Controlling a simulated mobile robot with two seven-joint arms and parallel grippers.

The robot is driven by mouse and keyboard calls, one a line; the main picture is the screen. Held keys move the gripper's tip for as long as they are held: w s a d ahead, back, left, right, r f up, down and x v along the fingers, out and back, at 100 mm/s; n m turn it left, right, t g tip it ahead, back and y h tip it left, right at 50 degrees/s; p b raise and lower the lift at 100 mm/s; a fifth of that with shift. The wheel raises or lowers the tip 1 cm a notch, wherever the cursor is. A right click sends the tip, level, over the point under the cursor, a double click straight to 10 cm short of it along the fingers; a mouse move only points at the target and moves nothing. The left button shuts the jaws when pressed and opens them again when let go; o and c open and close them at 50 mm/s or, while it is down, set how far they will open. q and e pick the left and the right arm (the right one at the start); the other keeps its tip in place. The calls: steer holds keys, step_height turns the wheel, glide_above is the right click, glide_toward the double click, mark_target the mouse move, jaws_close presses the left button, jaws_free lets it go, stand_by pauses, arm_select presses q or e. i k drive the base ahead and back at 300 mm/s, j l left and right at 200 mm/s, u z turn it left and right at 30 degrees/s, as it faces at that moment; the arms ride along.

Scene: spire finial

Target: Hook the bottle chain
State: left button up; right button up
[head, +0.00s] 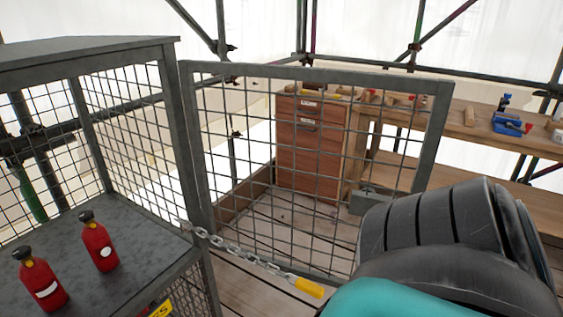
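A grey metal chain (240,250) runs from the cage's front corner post down to the right. It ends in a yellow piece (308,288) close to my dark and teal arm at the lower right. I cannot tell whether anything holds that end. Two red bottles with black caps, one nearer (40,284) and one farther (98,245), stand upright on the cage's dark shelf (135,255). A green bottle (33,200) shows partly at the cage's left side. Neither gripper is in view.
The cage's mesh door (318,76) stands open to the right of the cage (90,45). Behind it are a wooden drawer cabinet (312,150) and a workbench (470,122) with a blue vise (508,124) on it. Scaffold poles stand at the back.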

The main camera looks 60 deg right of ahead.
mark_target(316, 290)
steer(key=k+l+z, duration=0.2)
steer(key=k+l, duration=0.2)
steer(key=k+l+z, duration=0.2)
steer(key=k+l, duration=0.2)
steer(key=k+l+z, duration=0.15)
steer(key=k+l, duration=0.2)
steer(key=l, duration=0.25)
steer(key=i+l, duration=0.2)
steer(key=l, duration=0.15)
steer(key=i+l, duration=0.2)
steer(key=l, duration=0.2)
steer(key=i+l, duration=0.2)
steer(key=l, duration=0.15)
